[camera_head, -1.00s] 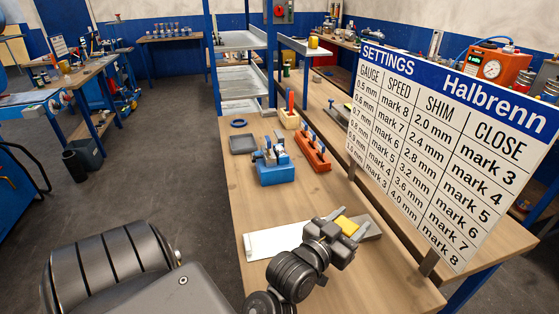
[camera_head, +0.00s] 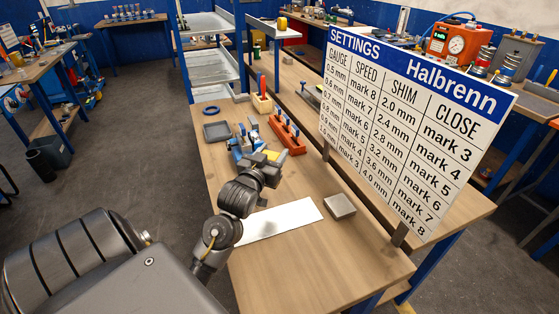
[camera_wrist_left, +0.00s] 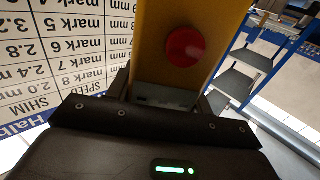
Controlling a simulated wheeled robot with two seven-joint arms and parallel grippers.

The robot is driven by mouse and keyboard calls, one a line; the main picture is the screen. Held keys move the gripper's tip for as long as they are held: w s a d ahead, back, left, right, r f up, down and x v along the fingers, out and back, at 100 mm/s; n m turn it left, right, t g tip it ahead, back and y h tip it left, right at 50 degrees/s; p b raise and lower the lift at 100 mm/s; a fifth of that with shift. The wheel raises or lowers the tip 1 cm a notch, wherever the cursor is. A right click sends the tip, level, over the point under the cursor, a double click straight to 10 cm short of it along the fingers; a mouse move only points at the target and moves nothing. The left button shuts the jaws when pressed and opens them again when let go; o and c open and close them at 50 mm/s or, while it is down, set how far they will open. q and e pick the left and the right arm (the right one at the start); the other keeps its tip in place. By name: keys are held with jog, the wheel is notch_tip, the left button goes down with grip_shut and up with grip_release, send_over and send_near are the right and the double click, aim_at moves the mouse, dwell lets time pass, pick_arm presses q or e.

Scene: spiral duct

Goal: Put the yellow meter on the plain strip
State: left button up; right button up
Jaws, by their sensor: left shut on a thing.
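The yellow meter (camera_head: 268,155) is in my left gripper (camera_head: 264,166), which is shut on it. In the head view only a small part of the meter shows past the jaws. In the left wrist view the meter (camera_wrist_left: 158,70) fills the space between the fingers of my left gripper (camera_wrist_left: 165,95), with a round red button on its face. The plain white strip (camera_head: 285,218) lies on the bench, nearer than the gripper, with its left end partly hidden by my left arm. My right gripper is not in view.
A grey block (camera_head: 340,206) lies right of the strip, with bare wood in front. The blue device (camera_head: 243,158) is close behind the gripper. An orange rack (camera_head: 287,134) and a grey tray (camera_head: 216,131) stand farther back. The settings board (camera_head: 405,130) rises along the right edge.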

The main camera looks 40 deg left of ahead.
pick_arm(q)
jog(key=w+a+f+p, duration=0.1)
jog(key=w+a+f, duration=0.1)
jog(key=w+f, duration=0.5)
jog(key=shift+w+p, duration=0.3)
notch_tip(320, 180, down, 3)
jog(key=shift+w+a+f+p, duration=0.15)
jog(key=shift+f+p, duration=0.05)
jog(key=shift+p, duration=0.6)
jog(key=shift+f, duration=0.15)
jog(key=o, duration=1)
jog(key=shift+o, duration=0.5)
